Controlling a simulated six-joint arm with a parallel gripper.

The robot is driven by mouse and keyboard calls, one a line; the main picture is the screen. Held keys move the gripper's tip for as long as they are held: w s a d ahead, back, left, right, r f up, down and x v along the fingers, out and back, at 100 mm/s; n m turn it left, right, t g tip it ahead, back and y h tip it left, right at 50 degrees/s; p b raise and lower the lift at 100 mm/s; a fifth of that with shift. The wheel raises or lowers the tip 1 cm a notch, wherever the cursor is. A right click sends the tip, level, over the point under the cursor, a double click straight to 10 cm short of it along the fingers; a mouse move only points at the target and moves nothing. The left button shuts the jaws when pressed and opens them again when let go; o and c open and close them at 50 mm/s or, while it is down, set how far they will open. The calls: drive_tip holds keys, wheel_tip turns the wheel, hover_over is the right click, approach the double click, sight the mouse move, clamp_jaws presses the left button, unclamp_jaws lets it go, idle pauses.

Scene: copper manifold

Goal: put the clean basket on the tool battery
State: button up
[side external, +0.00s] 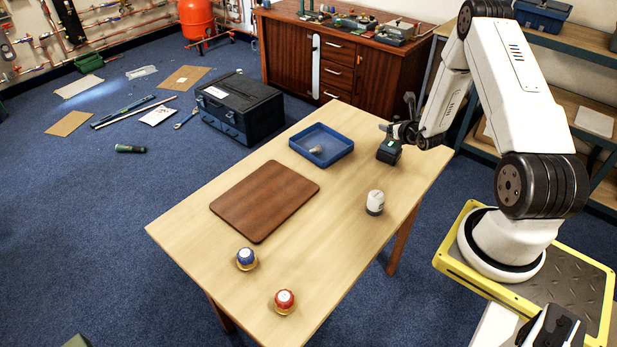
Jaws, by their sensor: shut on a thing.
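The tool battery (388,153), a dark block with a greenish top, stands on the wooden table near its far right edge. My gripper (386,131) is right above it, reaching in from the right with its jaws shut. What it holds looks like the clean basket, but it is tiny and mostly hidden by the fingers. I cannot tell whether it touches the battery top.
A blue tray (298,151) with a small greyish piece (316,150) in it lies left of the battery. A white-and-grey canister (375,202), brown board (264,201), blue-capped valve (246,258) and red-capped valve (285,301) also stand on the table (330,225).

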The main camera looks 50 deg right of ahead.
drive_tip(key=shift+f, duration=0.8)
drive_tip(key=shift+f, duration=0.15)
drive_tip(key=o, duration=1.3)
drive_tip(key=shift+r, duration=0.2)
drive_tip(key=shift+v, duration=6)
